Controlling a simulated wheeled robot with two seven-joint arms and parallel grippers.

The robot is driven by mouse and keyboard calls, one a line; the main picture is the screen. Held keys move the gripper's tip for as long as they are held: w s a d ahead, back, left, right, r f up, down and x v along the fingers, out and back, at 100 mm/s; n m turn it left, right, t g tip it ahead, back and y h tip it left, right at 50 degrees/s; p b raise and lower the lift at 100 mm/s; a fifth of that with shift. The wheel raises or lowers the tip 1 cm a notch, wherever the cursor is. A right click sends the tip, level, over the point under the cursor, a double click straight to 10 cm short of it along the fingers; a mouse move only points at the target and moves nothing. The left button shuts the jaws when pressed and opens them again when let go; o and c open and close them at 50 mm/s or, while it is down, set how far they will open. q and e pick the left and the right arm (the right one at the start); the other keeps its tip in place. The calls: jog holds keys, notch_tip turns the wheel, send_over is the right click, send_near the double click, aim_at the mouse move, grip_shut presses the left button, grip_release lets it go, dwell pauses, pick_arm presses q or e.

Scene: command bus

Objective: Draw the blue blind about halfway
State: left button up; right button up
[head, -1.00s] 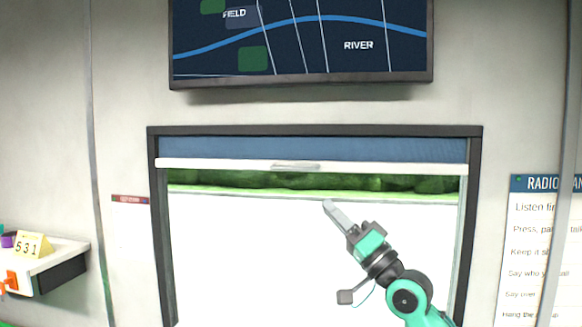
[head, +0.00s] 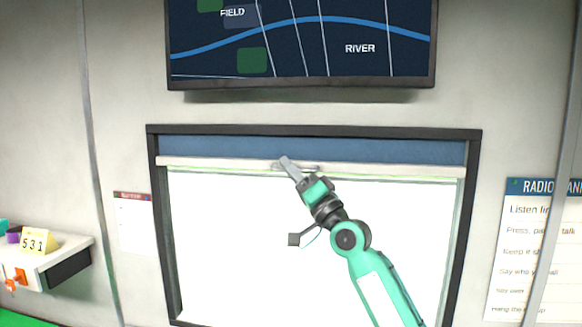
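The blue blind (head: 390,150) shows as a narrow band at the top of the window, inside the dark frame. Its pale bottom bar (head: 400,172) runs across the window, with a grey handle (head: 308,167) at its middle. My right gripper (head: 285,162) is at the left part of this handle and overlaps it in the view. Its fingers show edge-on, so I cannot tell whether they are open, or shut on the handle. My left gripper is not in view.
A dark wall screen with a map (head: 300,60) hangs above the window. A white shelf (head: 75,245) with a yellow number card (head: 38,241) juts out at the left. A radio notice (head: 525,250) is on the right wall. The area below the blind's bar is open.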

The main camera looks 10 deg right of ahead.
grip_shut()
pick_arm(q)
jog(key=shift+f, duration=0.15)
pick_arm(e)
jog(key=shift+f, duration=0.15)
